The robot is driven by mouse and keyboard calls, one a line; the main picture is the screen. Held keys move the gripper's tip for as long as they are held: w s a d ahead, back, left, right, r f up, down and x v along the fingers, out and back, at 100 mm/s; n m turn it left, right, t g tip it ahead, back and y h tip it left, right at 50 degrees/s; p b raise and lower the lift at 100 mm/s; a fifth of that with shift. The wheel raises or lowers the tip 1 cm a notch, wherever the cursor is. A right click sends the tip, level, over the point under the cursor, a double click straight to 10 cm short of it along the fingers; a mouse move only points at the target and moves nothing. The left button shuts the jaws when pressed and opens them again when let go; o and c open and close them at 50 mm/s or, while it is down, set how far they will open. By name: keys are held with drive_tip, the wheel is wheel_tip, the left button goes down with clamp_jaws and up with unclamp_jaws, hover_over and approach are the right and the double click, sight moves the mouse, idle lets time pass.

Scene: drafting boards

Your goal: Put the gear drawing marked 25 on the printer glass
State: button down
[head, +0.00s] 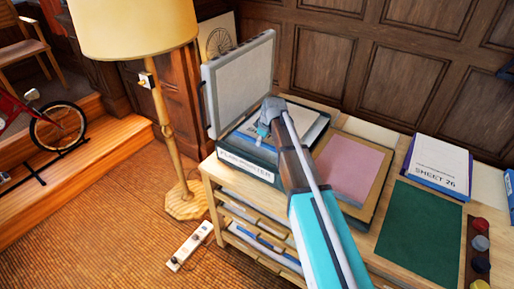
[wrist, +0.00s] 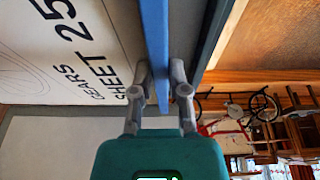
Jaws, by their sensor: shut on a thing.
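The gear drawing (wrist: 60,50), printed "GEARS SHEET 25", is a white sheet with a blue edge (wrist: 155,35). In the wrist view my gripper (wrist: 160,78) is shut on that edge, one finger on each side. In the head view my gripper (head: 263,131) is at the drawing's near left side, and the drawing (head: 306,128) lies over the plan printer (head: 246,166). The printer's grey lid (head: 240,88) stands raised behind. The drawing and my arm hide most of the glass. I cannot tell whether the drawing touches it.
Right of the printer are a pink sheet (head: 352,168) on a board, a green mat (head: 420,232), a "SHEET 26" drawing (head: 440,162) and several coloured knobs (head: 480,243). A floor lamp (head: 160,120) stands close left. A power strip (head: 189,246) lies on the floor.

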sight(259, 152)
drive_tip(key=shift+w+a+f+b, duration=0.25)
drive_tip(key=shift+w+f+b, duration=0.1)
drive_tip(key=shift+f+b, duration=0.25)
wheel_tip(259, 152, down, 3)
drive_tip(key=shift+r+b, duration=0.1)
drive_tip(key=shift+b, duration=1.15)
drive_tip(key=c, duration=0.6)
unclamp_jaws()
drive_tip(key=shift+c, duration=0.2)
drive_tip(key=shift+s+r, duration=0.1)
drive_tip(key=shift+r, duration=0.15)
drive_tip(key=p+v, duration=1.1)
drive_tip(key=shift+d+r, duration=0.15)
drive_tip(key=shift+r, duration=0.15)
